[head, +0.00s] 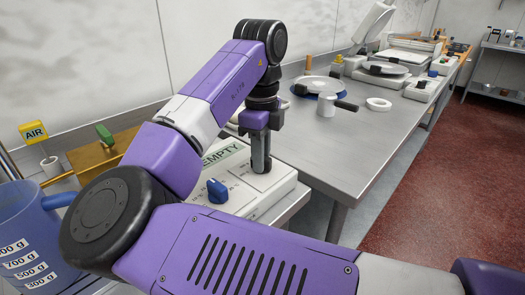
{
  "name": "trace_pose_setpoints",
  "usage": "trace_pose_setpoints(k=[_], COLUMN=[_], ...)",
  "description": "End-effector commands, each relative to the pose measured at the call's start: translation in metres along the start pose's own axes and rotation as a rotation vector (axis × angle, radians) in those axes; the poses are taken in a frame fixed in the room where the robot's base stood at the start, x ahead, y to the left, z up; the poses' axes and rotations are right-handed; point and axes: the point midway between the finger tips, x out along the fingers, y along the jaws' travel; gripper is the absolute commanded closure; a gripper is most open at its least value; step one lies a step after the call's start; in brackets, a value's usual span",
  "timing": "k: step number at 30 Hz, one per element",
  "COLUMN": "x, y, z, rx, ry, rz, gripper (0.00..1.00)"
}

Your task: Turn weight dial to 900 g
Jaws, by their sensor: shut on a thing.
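A pale control panel (240,205) stands in front of me with a sign (222,154) reading EMPTY. A blue dial (217,190) on its near left part is free of my gripper. My gripper (261,166) points down at the panel's right part, right of the blue dial. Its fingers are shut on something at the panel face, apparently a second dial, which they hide. The small markings around both spots are too small to read, so I cannot tell the setting.
A blue jug (30,225) with gram labels, one reading 700 g, stands at the left. A yellow AIR sign (34,131) and a green-handled valve (104,134) are behind it. A steel table (365,140) with scales runs back right; red floor (440,190) is clear beside it.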

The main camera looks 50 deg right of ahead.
Motion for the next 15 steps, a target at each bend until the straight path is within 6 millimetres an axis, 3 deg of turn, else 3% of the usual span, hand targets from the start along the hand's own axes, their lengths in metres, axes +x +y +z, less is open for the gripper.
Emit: trace_pose_setpoints(k=[10, 15], x=[0.0004, -0.0013], y=[0.0001, -0.0001], z=[-0.0012, -0.0016], rx=[0.027, 0.143], ry=[0.003, 0.004], rz=[0.002, 0.001], gripper=[1.0, 1.0])
